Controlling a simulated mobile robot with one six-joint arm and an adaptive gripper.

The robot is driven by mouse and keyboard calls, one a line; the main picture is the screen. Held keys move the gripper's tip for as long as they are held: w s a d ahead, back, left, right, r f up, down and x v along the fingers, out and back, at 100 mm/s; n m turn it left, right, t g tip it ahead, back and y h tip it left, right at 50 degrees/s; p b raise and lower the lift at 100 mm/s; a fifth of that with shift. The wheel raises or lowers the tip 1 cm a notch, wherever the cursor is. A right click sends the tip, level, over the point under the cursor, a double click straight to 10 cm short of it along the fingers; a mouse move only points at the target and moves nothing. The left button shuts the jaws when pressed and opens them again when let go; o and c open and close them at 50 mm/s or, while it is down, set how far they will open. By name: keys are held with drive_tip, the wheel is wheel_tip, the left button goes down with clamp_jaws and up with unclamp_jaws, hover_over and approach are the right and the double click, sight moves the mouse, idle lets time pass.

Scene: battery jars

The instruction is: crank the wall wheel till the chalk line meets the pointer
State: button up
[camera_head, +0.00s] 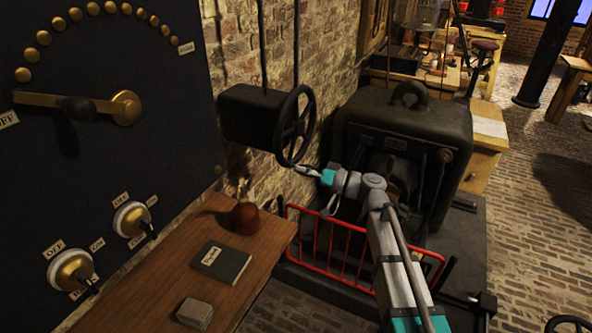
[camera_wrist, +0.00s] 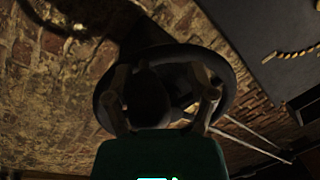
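The dark spoked wheel (camera_head: 283,135) stands upright on the right side of a black box (camera_head: 250,117) on the brick wall. My gripper (camera_head: 300,170) is at the wheel's lower edge in the head view. In the wrist view the wheel rim (camera_wrist: 236,82) fills the middle, with my gripper (camera_wrist: 161,78) over it. The two fingers are spread apart, with a dark rounded shape (camera_wrist: 147,98) between them and a gap on the right side. I cannot tell whether they touch it. I cannot make out a chalk line or a pointer in either view.
A large dark machine (camera_head: 405,118) stands right of the wheel, with a red railing (camera_head: 330,250) in front. A wooden bench (camera_head: 255,265) with a book, a dark red rounded object and a grey block is below left. A switch panel (camera_head: 150,75) fills the left.

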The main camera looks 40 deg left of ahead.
drive_tip(key=shift+d+f, duration=0.1)
drive_tip(key=shift+f, duration=0.05)
drive_tip(key=c, duration=0.4)
drive_tip(key=shift+w+d+f, duration=0.2)
drive_tip(key=shift+d, duration=0.1)
drive_tip(key=shift+c, duration=1.2)
drive_tip(key=shift+m+t+h, duration=0.6)
drive_tip(key=shift+t+h, duration=0.1)
drive_tip(key=shift+h, duration=0.1)
drive_tip(key=d+f, duration=0.1)
drive_tip(key=w+d, duration=0.1)
drive_tip(key=d, duration=0.1)
drive_tip(key=w+d+f, duration=0.1)
drive_tip(key=shift+w+d+f, duration=0.1)
drive_tip(key=shift+d+f, duration=0.15)
drive_tip(key=shift+f, duration=0.1)
clamp_jaws()
drive_tip(key=w+d+m+g+y+b, duration=0.1)
drive_tip(key=w+d+m+g+b, duration=0.1)
drive_tip(key=w+m, duration=0.6)
drive_tip(key=shift+w+f+m+g+b, duration=0.15)
drive_tip(key=shift+w+m+g+b, duration=0.3)
drive_tip(key=shift+m+b, duration=0.85)
drive_tip(key=shift+s+m+p, duration=0.1)
drive_tip(key=shift+m+p, duration=0.2)
drive_tip(key=shift+p, duration=0.05)
